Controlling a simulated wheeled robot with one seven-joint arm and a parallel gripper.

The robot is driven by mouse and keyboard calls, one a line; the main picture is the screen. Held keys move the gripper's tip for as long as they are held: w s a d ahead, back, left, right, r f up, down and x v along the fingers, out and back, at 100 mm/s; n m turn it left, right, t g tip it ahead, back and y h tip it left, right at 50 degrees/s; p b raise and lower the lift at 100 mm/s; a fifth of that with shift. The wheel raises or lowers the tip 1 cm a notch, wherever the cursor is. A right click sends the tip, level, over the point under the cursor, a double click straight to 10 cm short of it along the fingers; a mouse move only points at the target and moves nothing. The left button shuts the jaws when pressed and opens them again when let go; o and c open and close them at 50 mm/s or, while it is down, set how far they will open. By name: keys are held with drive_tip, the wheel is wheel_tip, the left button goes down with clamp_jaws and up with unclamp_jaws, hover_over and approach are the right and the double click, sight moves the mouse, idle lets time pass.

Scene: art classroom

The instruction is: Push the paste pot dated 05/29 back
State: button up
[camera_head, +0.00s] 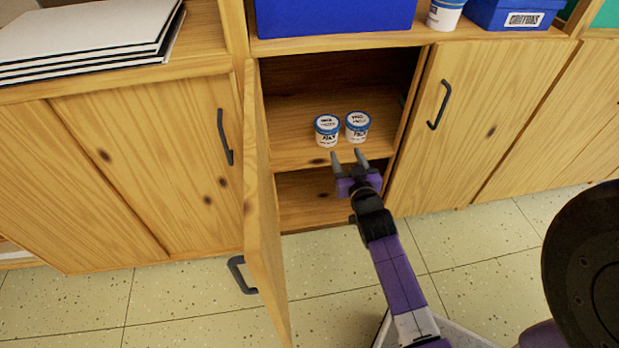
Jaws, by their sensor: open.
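Two small white paste pots with blue-rimmed lids stand upright side by side on the middle shelf (290,150) of the open cupboard. The left pot (327,131) and the right pot (357,127) are close together near the shelf's front. Their labels are too small for me to read a date, so I cannot tell which is 05/29. My gripper (348,158) is open and empty, just in front of the pots and near the shelf's front edge. Whether a fingertip touches a pot is unclear.
The cupboard door (262,215) stands open to the left of my arm. Dark empty space lies behind the pots and below the shelf. A closed door (465,120) is to the right. Blue bins (330,15) and a white tub (444,14) sit on top.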

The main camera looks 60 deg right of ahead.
sight(329, 143)
drive_tip(key=shift+y, duration=0.4)
drive_tip(key=shift+w+d+f+b, duration=0.4)
drive_tip(key=shift+w+d+f, duration=0.45)
drive_tip(key=shift+w, duration=0.25)
drive_tip(key=shift+w+d+f+b, duration=0.45)
drive_tip(key=shift+w+d+f, duration=0.35)
drive_tip(key=shift+w, duration=0.35)
drive_tip(key=shift+w+d+f+b, duration=0.4)
drive_tip(key=shift+w+d+f, duration=0.3)
drive_tip(key=shift+w+d, duration=0.4)
drive_tip(key=shift+w, duration=0.15)
